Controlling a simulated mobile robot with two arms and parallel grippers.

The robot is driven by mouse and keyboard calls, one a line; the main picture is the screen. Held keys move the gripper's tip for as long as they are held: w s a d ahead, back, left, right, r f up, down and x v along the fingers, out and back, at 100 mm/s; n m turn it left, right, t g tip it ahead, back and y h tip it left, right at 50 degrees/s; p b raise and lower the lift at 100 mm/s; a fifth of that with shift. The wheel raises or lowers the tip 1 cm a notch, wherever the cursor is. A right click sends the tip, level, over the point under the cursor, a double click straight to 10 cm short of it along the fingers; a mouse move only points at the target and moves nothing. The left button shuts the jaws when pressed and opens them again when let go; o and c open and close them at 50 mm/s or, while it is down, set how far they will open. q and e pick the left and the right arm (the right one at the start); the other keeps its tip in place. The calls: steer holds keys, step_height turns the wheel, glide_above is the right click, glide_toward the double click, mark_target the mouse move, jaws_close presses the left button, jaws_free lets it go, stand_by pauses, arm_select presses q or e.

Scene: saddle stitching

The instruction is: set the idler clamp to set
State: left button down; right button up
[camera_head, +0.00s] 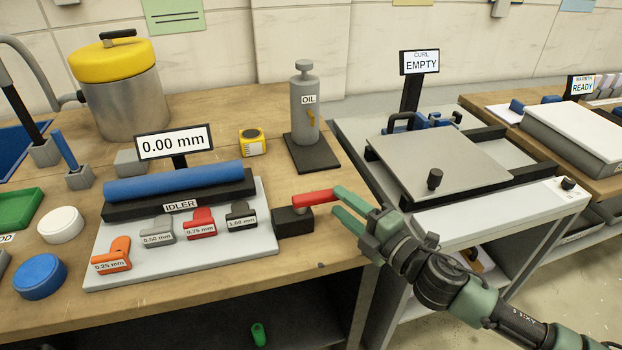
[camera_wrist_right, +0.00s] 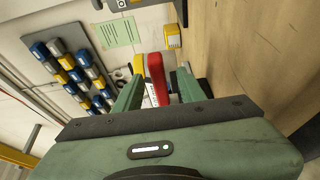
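The idler unit has a blue roller (camera_head: 174,182) in a black bed (camera_head: 180,205) labelled IDLER on a pale plate. A display (camera_head: 174,142) above it reads 0.00 mm. At its right end, a black block (camera_head: 293,222) carries the red clamp lever (camera_head: 313,198), which points right, roughly level. My right gripper (camera_head: 342,205) is open at the lever's free end. In the right wrist view, the red lever (camera_wrist_right: 156,72) stands between the two spread fingers (camera_wrist_right: 160,92), with gaps on both sides. My left gripper is out of view.
Thickness gauges in orange (camera_head: 112,255), grey, red and black lie before the roller. An oil can (camera_head: 306,105) stands on a dark base behind the lever. A yellow tape measure (camera_head: 252,141) is nearby. The CURL press (camera_head: 440,165) stands to the right. Bare bench lies before the block.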

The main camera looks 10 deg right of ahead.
mark_target(327, 191)
steer(key=shift+w+a+r, duration=0.1)
steer(key=shift+w+r, duration=0.1)
steer(key=shift+w, duration=0.15)
steer(key=shift+p+x, duration=0.6)
steer(key=shift+x, duration=0.5)
steer(key=x, duration=0.3)
steer(key=shift+w+a+p, duration=0.15)
steer(key=shift+w+p, duration=0.1)
steer(key=shift+p, duration=0.05)
steer(key=shift+w+a+f, duration=0.1)
steer(key=shift+w, duration=0.05)
steer(key=c, duration=0.9)
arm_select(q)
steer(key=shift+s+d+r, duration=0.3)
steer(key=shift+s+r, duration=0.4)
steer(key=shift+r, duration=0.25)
arm_select(e)
jaws_close()
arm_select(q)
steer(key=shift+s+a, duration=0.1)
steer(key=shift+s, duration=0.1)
arm_select(e)
steer(key=shift+f, duration=0.1)
